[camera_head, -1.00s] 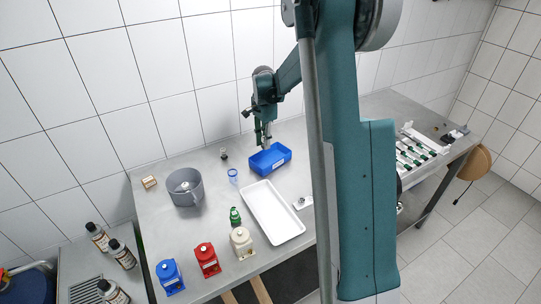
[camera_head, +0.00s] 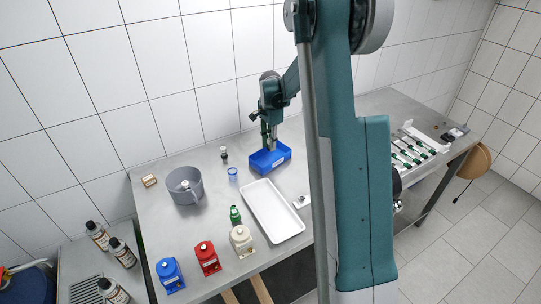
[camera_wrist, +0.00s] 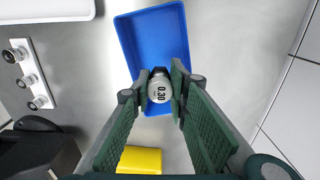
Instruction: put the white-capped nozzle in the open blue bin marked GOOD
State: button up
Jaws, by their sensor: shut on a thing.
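The open blue bin (camera_head: 284,155) stands towards the back of the bench, and its blue floor (camera_wrist: 150,45) shows in the wrist view. A small label on its front is too small to read. My gripper (camera_head: 269,148) points down over the bin. In the wrist view my gripper (camera_wrist: 160,88) is shut on the white-capped nozzle (camera_wrist: 159,92), whose cap reads 0.30. The nozzle appears over the bin's near end. Its lower part is hidden, and I cannot tell its height above the bin floor.
A white tray (camera_head: 272,212) lies in front of the bin. A small plate with nozzles (camera_wrist: 30,75) is beside it. A yellow block (camera_wrist: 139,160) shows below the bin in the wrist view. A blue-banded cup (camera_head: 233,174) and a grey pot (camera_head: 184,187) stand left.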

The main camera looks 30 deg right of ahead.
aim_at(271, 161)
jog(key=shift+f, duration=1.55)
jog(key=shift+f, duration=0.1)
jog(key=shift+f, duration=1.75)
jog(key=shift+f, duration=0.15)
jog(key=o, duration=0.5)
jog(key=shift+o, duration=0.6)
notch_tip(271, 161, up, 12)
jog(key=shift+r, duration=0.2)
